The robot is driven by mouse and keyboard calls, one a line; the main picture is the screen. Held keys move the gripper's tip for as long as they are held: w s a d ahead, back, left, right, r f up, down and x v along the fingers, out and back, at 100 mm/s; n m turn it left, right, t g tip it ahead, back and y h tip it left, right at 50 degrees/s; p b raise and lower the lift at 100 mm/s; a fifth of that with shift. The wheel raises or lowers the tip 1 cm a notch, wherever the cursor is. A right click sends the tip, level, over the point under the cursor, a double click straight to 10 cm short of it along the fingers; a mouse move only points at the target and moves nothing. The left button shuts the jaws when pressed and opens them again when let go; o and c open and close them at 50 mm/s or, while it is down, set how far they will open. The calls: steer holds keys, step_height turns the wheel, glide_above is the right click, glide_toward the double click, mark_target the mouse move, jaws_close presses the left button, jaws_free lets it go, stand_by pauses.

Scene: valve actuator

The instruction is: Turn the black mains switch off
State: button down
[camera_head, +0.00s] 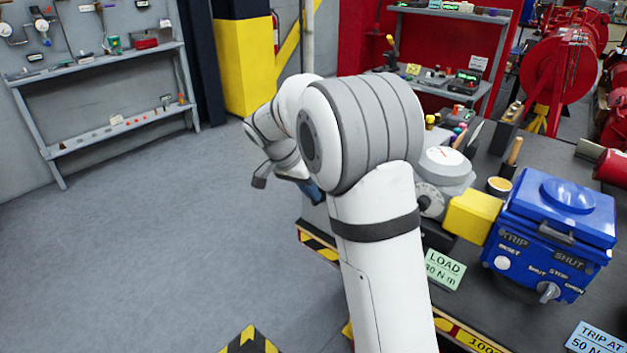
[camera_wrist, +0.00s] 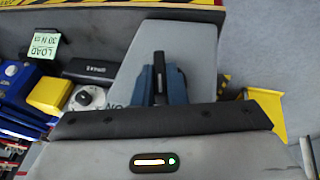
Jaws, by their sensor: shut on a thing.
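The black mains switch (camera_wrist: 158,60) shows in the wrist view as a narrow upright black handle. It stands in front of a pale grey plate (camera_wrist: 206,58). My gripper (camera_wrist: 161,76) has blue fingers, one on each side of the handle, and is shut on it. The lower part of the handle is hidden between the fingers. In the head view my arm hides the switch, and only a small blue part of my gripper (camera_head: 312,190) shows.
In the head view, a blue actuator (camera_head: 555,225), a yellow block (camera_head: 472,216) and a green load card (camera_head: 444,270) are on the dark bench right of my arm. A black block (camera_wrist: 90,71) lies left of the plate in the wrist view. The floor at left is clear.

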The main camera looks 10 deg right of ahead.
steer(key=g+h+p, duration=0.2)
steer(key=n+g+p, duration=0.1)
steer(key=shift+w+a+g+h+p, duration=0.3)
steer(key=shift+w+h+p, duration=0.05)
steer(key=shift+h, duration=0.05)
steer(key=shift+f, duration=0.1)
stand_by(0.4)
steer(key=c, duration=1.5)
jaws_free()
steer(key=shift+f, duration=0.1)
steer(key=shift+o, duration=0.2)
steer(key=v, duration=0.7)
steer(key=shift+w+a, duration=0.15)
steer(key=shift+a, duration=0.25)
steer(key=shift+r, duration=0.25)
